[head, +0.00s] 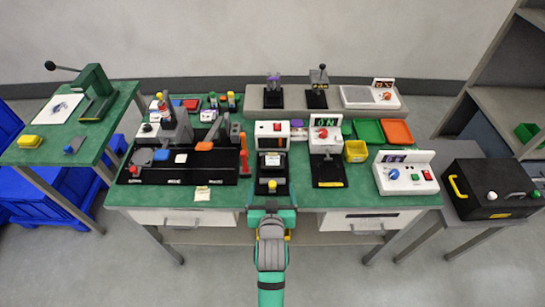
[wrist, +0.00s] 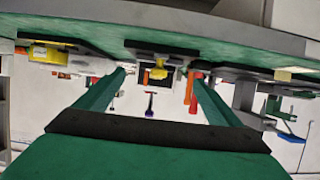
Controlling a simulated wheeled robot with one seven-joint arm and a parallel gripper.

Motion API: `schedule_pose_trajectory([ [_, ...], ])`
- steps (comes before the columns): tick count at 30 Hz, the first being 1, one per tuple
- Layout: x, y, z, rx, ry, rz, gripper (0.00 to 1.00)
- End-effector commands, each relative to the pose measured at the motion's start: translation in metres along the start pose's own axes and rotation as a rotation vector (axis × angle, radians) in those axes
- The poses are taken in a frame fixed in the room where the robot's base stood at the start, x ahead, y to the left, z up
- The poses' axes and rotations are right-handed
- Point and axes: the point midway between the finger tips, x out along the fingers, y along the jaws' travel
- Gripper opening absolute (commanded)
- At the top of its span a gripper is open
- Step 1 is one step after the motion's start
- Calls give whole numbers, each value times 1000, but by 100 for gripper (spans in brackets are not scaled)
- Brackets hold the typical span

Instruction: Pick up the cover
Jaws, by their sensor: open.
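A yellow knob (head: 272,185) sits at the front of the black-based station (head: 273,169) in the middle of the green bench. It looks like the handle of the cover, but I cannot tell the cover's outline for certain. My gripper (head: 272,207) is at the bench's front edge, just in front of this station. In the wrist view, which looks upside down, my gripper (wrist: 159,75) has its green fingers spread wide. The yellow knob (wrist: 158,71) shows between the fingers, beyond the tips, and nothing is held. My gripper hides part of the station's front edge.
A red upright piece (head: 244,155) stands close left of the station. A white press-like unit (head: 326,140) on a black base stands to the right, with a yellow bin (head: 356,151) beyond. Green bench (head: 300,197) is bare between the stations.

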Motion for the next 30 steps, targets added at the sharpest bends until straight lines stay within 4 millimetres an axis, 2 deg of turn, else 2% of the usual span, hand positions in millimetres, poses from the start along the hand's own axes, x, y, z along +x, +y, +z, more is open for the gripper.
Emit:
schedule_pose_trajectory([
  [1, 5, 0, -8, -1, 1, 1, 88],
  [5, 13, 2, -16, -2, -6, 2, 88],
  [15, 58, 4, -17, 0, -8, 5, 88],
  [23, 75, 5, -17, 0, -9, 6, 88],
  [30, 108, 4, -19, -2, -9, 2, 88],
])
